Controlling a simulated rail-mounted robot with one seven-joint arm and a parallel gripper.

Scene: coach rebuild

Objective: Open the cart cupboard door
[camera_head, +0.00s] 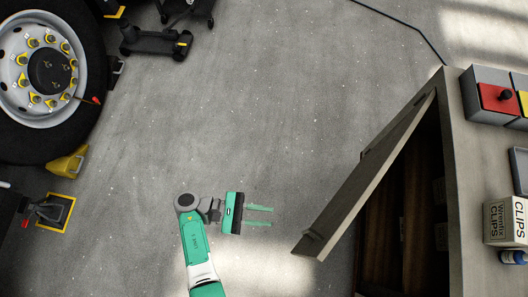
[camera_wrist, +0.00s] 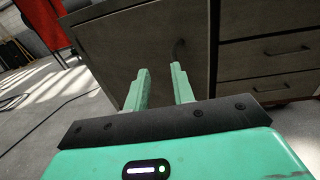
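The cart cupboard door (camera_head: 365,185) stands ajar, swung out to the left from the cart (camera_head: 472,185). The dark cupboard inside (camera_head: 405,225) shows through the gap.
Drawers (camera_wrist: 270,58) are right of the door in the wrist view. The cart top holds a red bin (camera_head: 497,98) and a clips box (camera_head: 505,220). A wheel (camera_head: 45,75) and a yellow chock (camera_head: 67,164) are at left. The floor (camera_head: 250,110) between is clear.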

